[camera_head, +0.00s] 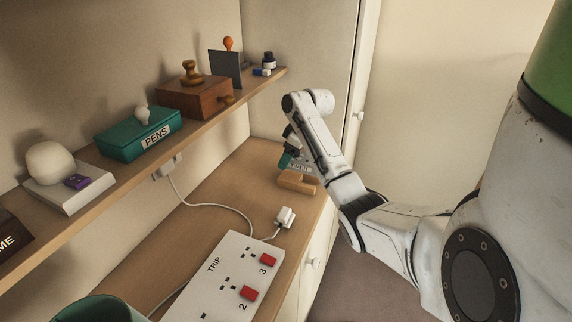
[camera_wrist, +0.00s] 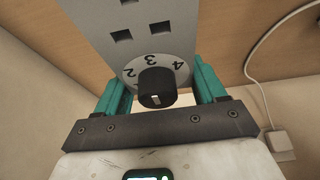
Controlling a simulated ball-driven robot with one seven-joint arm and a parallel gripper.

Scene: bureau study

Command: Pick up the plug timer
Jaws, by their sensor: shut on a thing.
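The plug timer (camera_wrist: 110,22) is a grey block with square socket holes, a numbered dial and a black knob. It fills the upper middle of the wrist view. My gripper (camera_wrist: 160,88) has its teal fingers shut on it, one on each side of the dial. In the head view my gripper (camera_head: 288,158) is at the far end of the desk, with the grey timer (camera_head: 304,158) partly hidden by the arm. A wooden block (camera_head: 297,182) is just below the timer. I cannot tell whether they touch.
A white trip socket strip (camera_head: 222,282) with red switches and a white plug (camera_head: 285,216) lie on the desk (camera_head: 205,215). The shelf (camera_head: 150,142) on the left holds a teal pens box (camera_head: 138,134) and a wooden box (camera_head: 195,97). A cabinet stands behind the arm.

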